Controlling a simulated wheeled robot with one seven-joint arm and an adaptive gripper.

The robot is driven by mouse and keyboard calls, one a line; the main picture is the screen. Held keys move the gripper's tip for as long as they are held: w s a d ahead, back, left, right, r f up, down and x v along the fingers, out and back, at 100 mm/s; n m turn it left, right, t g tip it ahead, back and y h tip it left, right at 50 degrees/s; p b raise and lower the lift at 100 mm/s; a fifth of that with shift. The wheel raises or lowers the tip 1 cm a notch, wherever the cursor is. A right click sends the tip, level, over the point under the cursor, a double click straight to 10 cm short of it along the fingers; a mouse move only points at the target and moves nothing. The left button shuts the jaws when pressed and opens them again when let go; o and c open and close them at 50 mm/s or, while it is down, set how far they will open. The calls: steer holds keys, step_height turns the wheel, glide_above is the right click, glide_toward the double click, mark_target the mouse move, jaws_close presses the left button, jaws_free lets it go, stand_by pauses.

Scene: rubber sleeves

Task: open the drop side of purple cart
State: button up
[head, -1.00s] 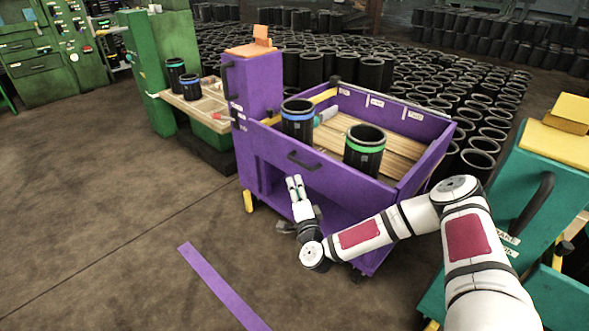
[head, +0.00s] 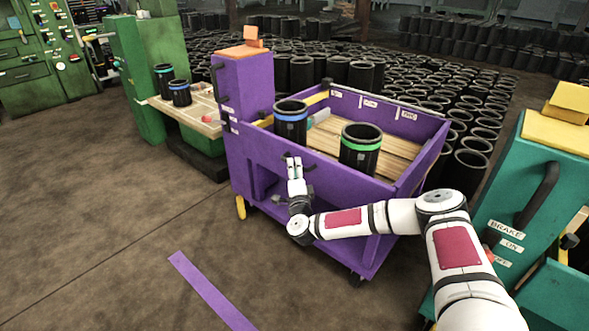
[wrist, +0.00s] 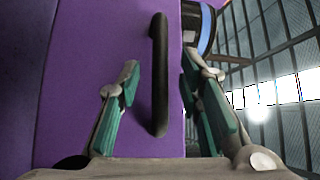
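The purple cart (head: 248,92) stands ahead of me. Its drop side (head: 345,185) faces me and is upright. The black handle (wrist: 159,80) on this panel runs lengthwise between my gripper's fingers in the wrist view, with space on both sides. My gripper (head: 292,160) is open and empty, close in front of the panel at the handle. In the head view the gripper covers most of the handle. Whether the fingertips reach past the handle bar, I cannot tell.
A blue-banded sleeve (head: 291,125) and a green-banded sleeve (head: 360,150) stand inside the cart near the drop side. A teal cart (head: 540,195) with a brake label stands close on the right. The floor at left is free, with a purple stripe (head: 210,290).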

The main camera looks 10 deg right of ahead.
steer(key=shift+w+d+r, duration=0.15)
steer(key=shift+w, duration=0.95)
jaws_close()
steer(key=shift+b, duration=0.45)
